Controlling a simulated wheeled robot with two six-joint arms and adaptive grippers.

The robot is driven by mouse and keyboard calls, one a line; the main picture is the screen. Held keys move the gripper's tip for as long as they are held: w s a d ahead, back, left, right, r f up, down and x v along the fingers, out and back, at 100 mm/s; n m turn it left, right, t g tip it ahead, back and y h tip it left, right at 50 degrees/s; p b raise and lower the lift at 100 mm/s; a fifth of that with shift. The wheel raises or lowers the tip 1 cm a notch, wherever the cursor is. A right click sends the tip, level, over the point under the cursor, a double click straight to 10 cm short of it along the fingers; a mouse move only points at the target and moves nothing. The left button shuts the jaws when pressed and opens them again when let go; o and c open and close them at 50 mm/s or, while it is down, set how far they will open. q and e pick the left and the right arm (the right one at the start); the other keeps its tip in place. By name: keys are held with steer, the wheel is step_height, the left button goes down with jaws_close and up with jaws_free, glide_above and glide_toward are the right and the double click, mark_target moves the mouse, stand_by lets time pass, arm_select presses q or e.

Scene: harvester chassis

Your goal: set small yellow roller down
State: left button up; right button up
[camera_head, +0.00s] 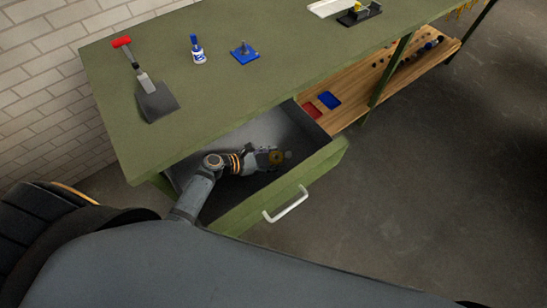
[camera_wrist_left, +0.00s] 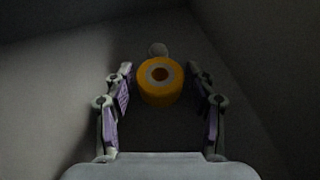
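The small yellow roller (camera_wrist_left: 160,92), a short orange-yellow cylinder with a grey ring and dark hole on its end, is inside the open drawer. In the left wrist view it sits between the fingers of my left gripper (camera_wrist_left: 162,84), with a narrow gap on each side, so the gripper looks open around it. In the head view my left gripper (camera_head: 267,157) reaches down into the drawer, and the roller (camera_head: 276,157) shows small at its fingertips. Whether the roller touches the drawer floor is hard to tell. My right gripper is not in view.
The green drawer (camera_head: 325,156) has a white handle (camera_head: 286,204). A small grey round thing (camera_wrist_left: 158,49) lies just beyond the roller.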

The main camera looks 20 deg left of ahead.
arm_select(q)
steer(key=shift+r, duration=0.2)
steer(key=v, duration=0.6)
steer(key=shift+s+a, duration=0.25)
steer(key=shift+a, duration=0.05)
steer(key=shift+s+a+r, duration=0.15)
steer(key=shift+a+r, duration=0.05)
steer(key=shift+r, duration=0.05)
